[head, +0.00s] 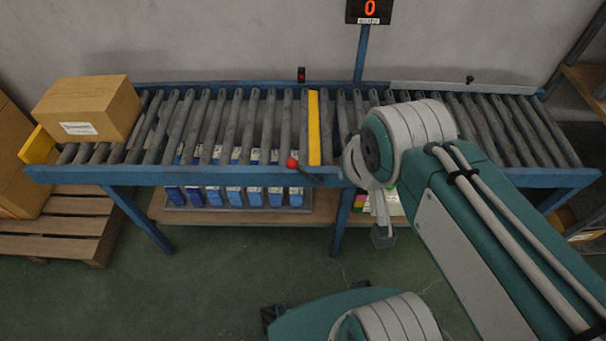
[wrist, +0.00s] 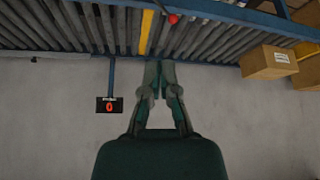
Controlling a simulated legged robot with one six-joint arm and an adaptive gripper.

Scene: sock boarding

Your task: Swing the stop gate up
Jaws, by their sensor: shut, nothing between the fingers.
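The stop gate is a yellow bar (head: 314,127) that runs across the conveyor between the rollers. It looks about level with the roller tops, though its exact tilt is hard to tell. A lever with a red ball knob (head: 292,162) sits at the near rail, just left of the bar's near end. In the wrist view, the yellow bar (wrist: 146,32) and red knob (wrist: 173,18) show near the top. My gripper (wrist: 159,64) is shut and empty there, its tips appearing below the bar. In the head view I cannot make out my fingers; my arm covers rollers right of the bar.
A cardboard box (head: 89,108) sits at the conveyor's left end beside a yellow end plate (head: 38,146). A counter display (head: 369,10) reading 0 stands on a post behind the far rail. The rollers between box and gate are clear.

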